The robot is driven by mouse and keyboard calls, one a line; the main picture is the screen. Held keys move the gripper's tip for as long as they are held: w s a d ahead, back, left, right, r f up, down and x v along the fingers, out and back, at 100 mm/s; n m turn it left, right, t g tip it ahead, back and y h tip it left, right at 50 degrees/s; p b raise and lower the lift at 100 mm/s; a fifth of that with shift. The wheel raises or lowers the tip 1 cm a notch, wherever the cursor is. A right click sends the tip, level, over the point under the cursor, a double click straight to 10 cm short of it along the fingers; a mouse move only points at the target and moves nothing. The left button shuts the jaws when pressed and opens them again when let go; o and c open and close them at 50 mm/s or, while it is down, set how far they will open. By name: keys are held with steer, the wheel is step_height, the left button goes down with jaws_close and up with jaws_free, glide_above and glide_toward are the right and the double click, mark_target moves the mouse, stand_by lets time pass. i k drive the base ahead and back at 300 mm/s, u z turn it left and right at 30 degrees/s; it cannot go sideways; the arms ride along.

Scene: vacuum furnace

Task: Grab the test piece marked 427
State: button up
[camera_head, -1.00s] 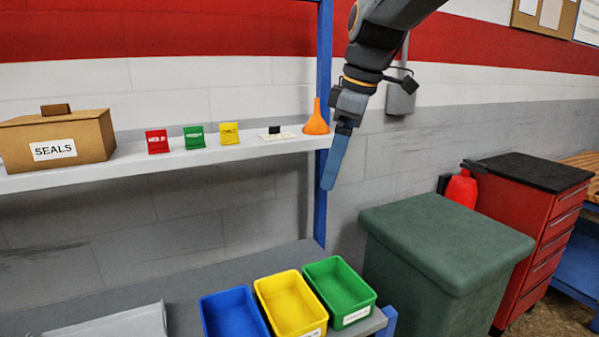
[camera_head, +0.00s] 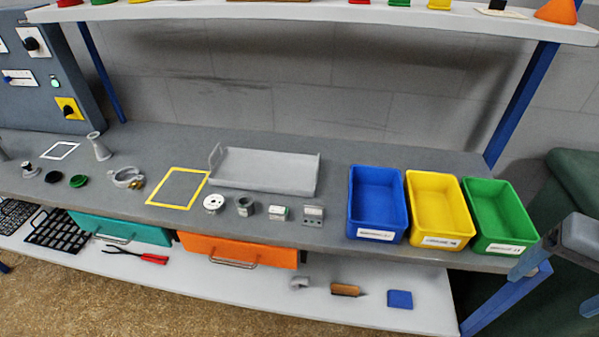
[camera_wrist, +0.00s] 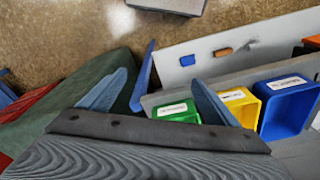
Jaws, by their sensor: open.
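Several small metal pieces stand in a row on the grey bench in the head view: a round flanged piece (camera_head: 213,203), a dark-topped cylinder (camera_head: 244,206), a small block with a green mark (camera_head: 279,213) and a grey block (camera_head: 313,215). I cannot read the number 427 on any of them. My gripper (camera_wrist: 158,76) is open and empty in the wrist view, with its two blue-grey fingers apart. In the head view it shows only partly at the right edge, right of the bins and well away from the small pieces.
Blue (camera_head: 376,204), yellow (camera_head: 438,210) and green (camera_head: 500,215) bins stand at the bench's right end. A grey tray (camera_head: 265,171) and yellow frame (camera_head: 179,188) lie left of them. The upper shelf (camera_head: 330,14) overhangs the bench. A green-covered box (camera_head: 575,175) stands right.

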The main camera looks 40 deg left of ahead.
mark_target(276, 212)
steer(key=u, duration=0.45)
steer(key=k, duration=1.05)
steer(key=u, duration=1.35)
steer(key=i, duration=1.65)
steer(key=z, duration=0.45)
